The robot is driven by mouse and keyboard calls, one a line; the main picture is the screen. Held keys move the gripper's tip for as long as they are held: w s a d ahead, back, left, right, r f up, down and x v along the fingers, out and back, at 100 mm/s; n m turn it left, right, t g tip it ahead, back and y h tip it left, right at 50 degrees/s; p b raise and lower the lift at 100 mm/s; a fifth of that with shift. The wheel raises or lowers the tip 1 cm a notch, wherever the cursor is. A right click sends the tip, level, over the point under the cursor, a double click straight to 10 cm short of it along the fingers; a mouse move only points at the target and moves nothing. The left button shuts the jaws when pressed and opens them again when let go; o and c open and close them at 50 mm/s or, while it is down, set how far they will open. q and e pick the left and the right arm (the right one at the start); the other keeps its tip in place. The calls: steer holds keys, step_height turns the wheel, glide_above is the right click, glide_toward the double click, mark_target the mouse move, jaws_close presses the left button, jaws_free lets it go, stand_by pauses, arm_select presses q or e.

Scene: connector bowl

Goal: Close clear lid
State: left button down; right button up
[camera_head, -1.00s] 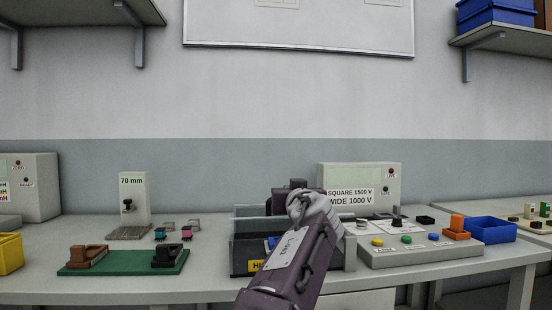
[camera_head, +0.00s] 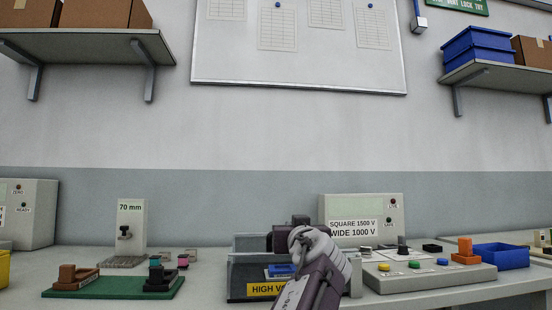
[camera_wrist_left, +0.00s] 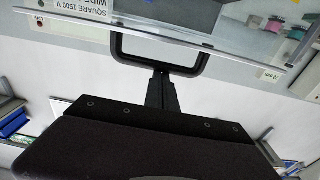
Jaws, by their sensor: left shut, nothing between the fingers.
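A grey box (camera_head: 240,272) with a yellow label starting "HIGH V" stands mid-table in the head view, with a blue part (camera_head: 281,270) inside. My left arm crosses its front right side. My left gripper (camera_head: 283,240) is above the box, its fingertips hard to make out. In the left wrist view, a clear lid (camera_wrist_left: 225,42) shows as a thin see-through panel with a black U-shaped handle (camera_wrist_left: 190,70). My left gripper's fingers (camera_wrist_left: 161,78) are shut and empty, with their tips at the handle's bar; I cannot tell if they touch. The lid's angle is unclear in the head view.
A green board (camera_head: 115,288) with brown and black blocks lies left. A grey panel (camera_head: 425,280) with coloured buttons and a blue bin (camera_head: 500,257) are at right. A grey instrument (camera_head: 362,215) labelled "SQUARE 1500 V" stands behind the box.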

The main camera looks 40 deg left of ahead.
arm_select(q)
steer(key=shift+w+a+f, duration=0.1)
steer(key=shift+w+f, duration=0.05)
steer(key=shift+f, duration=0.45)
steer(key=r+p, duration=0.2)
steer(key=d+r+p, duration=0.1)
steer(key=r, duration=0.1)
steer(key=shift+s+r, duration=0.1)
steer(key=shift+s, duration=0.15)
steer(key=b+v, duration=0.1)
steer(key=v, duration=0.7)
steer(key=shift+s, duration=0.2)
